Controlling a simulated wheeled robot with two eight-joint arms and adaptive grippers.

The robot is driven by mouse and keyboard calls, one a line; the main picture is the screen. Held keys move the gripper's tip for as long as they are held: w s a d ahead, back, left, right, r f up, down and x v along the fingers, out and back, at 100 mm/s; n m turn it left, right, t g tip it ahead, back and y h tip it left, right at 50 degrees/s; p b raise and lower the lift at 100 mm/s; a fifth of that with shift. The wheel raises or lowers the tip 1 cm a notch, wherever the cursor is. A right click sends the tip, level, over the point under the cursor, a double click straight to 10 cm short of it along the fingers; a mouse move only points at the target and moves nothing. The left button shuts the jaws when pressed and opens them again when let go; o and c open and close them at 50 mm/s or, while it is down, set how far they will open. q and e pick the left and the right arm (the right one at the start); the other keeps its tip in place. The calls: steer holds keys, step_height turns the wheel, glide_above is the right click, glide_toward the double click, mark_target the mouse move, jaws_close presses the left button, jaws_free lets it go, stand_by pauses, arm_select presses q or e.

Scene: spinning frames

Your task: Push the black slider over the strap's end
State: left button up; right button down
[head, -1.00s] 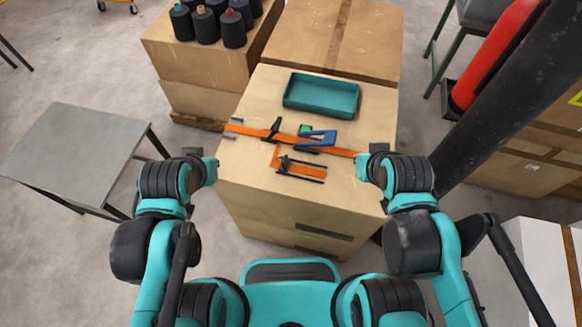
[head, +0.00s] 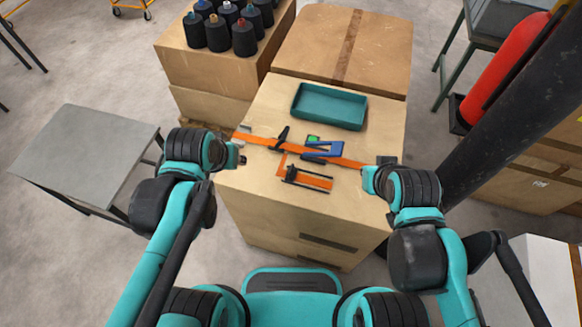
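An orange strap (head: 263,140) runs across the top of the cardboard box, from its left edge toward the right. A black slider (head: 283,137) sits on the strap left of the middle; how it is seated is too small to tell. A shorter orange piece with black bars (head: 308,180) lies nearer me. My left gripper (head: 240,152) is at the box's left edge, near the strap's left end. My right gripper (head: 370,179) is at the box's right edge, near the strap's right end. The fingers of both are too small to read.
A blue tool (head: 323,151) and a small green item (head: 313,139) lie beside the strap's middle. A teal tray (head: 328,107) stands at the back of the box (head: 262,201). Dark spools (head: 219,33) stand behind left. A grey table (head: 88,160) is at left, a dark pillar (head: 500,130) at right.

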arm_select(q)
steer(key=w+d+f+m+g, duration=0.1)
steer(key=w+d+f+g, duration=0.25)
steer(key=w+d, duration=0.4)
steer(key=m+g, duration=0.1)
steer(key=g, duration=0.1)
glide_above(291, 169)
step_height(291, 169, down, 8)
steer(key=shift+r+p, duration=0.25)
steer(key=shift+p, duration=0.2)
steer(key=shift+f, duration=0.3)
step_height(291, 169, down, 8)
steer(key=b, duration=0.2)
steer(key=shift+r+b, duration=0.25)
steer(key=shift+b, duration=0.1)
jaws_close()
